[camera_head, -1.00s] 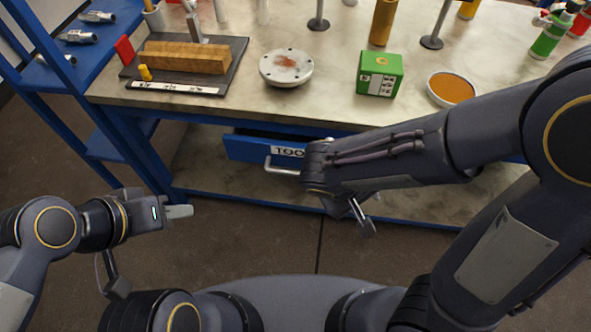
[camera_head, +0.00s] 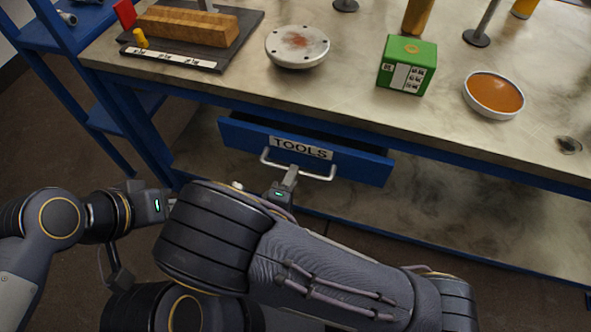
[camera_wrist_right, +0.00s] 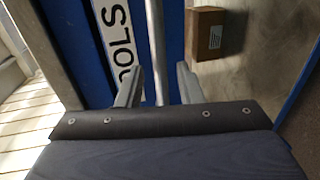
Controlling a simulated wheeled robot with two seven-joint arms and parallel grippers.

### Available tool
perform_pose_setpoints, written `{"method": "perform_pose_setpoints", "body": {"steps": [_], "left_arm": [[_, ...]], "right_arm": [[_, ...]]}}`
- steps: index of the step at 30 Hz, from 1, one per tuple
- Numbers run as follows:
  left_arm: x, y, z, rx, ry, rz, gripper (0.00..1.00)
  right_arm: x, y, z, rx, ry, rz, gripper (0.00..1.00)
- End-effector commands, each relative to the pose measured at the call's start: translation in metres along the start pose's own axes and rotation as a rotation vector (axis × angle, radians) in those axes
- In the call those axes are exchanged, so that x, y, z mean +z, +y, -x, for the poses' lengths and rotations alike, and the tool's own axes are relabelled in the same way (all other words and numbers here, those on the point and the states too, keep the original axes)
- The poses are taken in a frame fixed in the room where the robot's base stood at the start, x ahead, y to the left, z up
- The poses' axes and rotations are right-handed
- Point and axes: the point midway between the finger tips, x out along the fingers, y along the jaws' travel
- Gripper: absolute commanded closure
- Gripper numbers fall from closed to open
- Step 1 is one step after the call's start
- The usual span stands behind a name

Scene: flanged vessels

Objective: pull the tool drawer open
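The blue tool drawer (camera_head: 345,166) sits under the workbench top, with a white TOOLS label on its front. A narrow dark strip shows above the front; I cannot tell how far out it stands. Its pale bar handle (camera_head: 318,177) also shows in the right wrist view (camera_wrist_right: 155,50). My right gripper (camera_head: 289,178) is at the handle. In the right wrist view its two fingers (camera_wrist_right: 157,85) are apart, one on each side of the bar, with gaps showing. My left gripper (camera_head: 170,200) is low at the left, its fingers mostly hidden behind my right arm.
The workbench top (camera_head: 345,105) holds a wooden block (camera_head: 188,25), a round flange (camera_head: 297,47), a green box (camera_head: 407,64) and an orange-filled dish (camera_head: 494,94). A lower shelf (camera_head: 440,200) lies below the drawer. A brown box (camera_wrist_right: 207,32) shows beside the handle in the wrist view.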

Motion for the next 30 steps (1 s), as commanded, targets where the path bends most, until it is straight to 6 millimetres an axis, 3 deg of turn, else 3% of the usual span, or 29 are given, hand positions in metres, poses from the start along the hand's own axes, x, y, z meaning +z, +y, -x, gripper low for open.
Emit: {"method": "perform_pose_setpoints", "body": {"steps": [6,17,24,30], "left_arm": [[0.001,-0.001,-0.002,0.000,0.000,0.000,0.64],[0.001,-0.001,-0.002,0.000,0.000,0.000,0.64],[0.001,-0.001,-0.002,0.000,0.000,0.000,0.64],[0.001,-0.001,-0.002,0.000,0.000,0.000,0.64]], "right_arm": [[0.001,-0.001,-0.028,-0.001,-0.003,-0.001,0.67],[0.000,0.000,-0.033,-0.002,-0.001,0.000,0.67],[0.000,0.000,-0.033,-0.002,-0.001,0.000,0.98],[0.001,0.000,-0.033,-0.002,-0.001,0.000,1.00]]}}
